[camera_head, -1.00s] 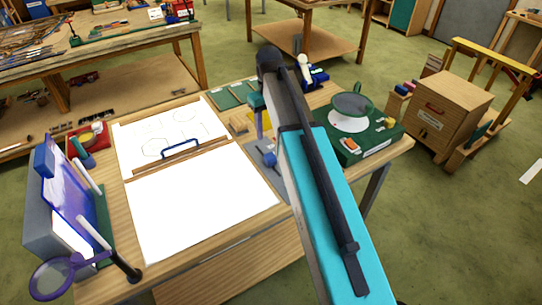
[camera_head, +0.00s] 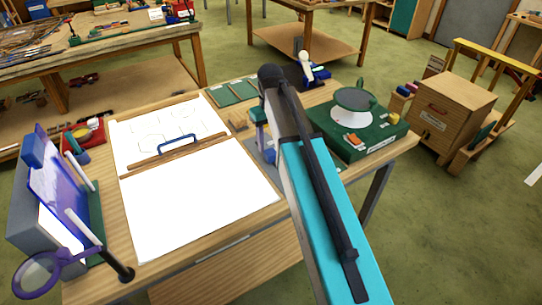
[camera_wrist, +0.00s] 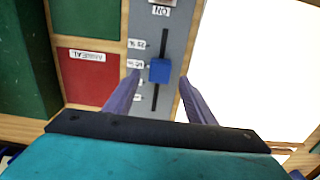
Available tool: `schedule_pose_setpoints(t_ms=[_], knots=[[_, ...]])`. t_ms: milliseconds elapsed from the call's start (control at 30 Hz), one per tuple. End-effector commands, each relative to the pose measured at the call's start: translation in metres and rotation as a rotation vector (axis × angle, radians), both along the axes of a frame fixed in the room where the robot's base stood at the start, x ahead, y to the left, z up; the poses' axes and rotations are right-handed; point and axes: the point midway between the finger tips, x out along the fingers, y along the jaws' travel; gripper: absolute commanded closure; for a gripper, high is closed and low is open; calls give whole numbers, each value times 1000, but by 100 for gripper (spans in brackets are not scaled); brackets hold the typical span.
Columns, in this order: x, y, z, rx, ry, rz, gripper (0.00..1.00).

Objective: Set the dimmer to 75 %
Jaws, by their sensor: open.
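The dimmer is a grey plate (camera_wrist: 176,40) with a dark vertical slot and a blue slider knob (camera_wrist: 159,70) in the wrist view. The knob sits about midway along the slot, beside the middle one of the white scale labels (camera_wrist: 137,68). My gripper (camera_wrist: 161,77) is open, with one purple finger on each side of the knob and a visible gap to both. In the head view, my gripper (camera_head: 260,130) is over the grey plate, and my arm hides the knob.
A red ANNEAL panel (camera_wrist: 88,72) and a green block (camera_wrist: 22,60) lie left of the dimmer in the wrist view. A large white sheet (camera_head: 200,200) lies left in the head view.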

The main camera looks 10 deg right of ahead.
Motion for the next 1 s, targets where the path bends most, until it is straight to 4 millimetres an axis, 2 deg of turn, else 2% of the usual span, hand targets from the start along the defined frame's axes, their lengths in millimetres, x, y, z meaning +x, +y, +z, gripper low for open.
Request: schedule_pose_setpoints(t_ms=[100, 500, 1000], knots=[[0, 0, -16, 0, 1, 0, 50], [0, -1, -49, 0, 0, -1, 50], [0, -1, -54, 0, 0, -2, 50]])
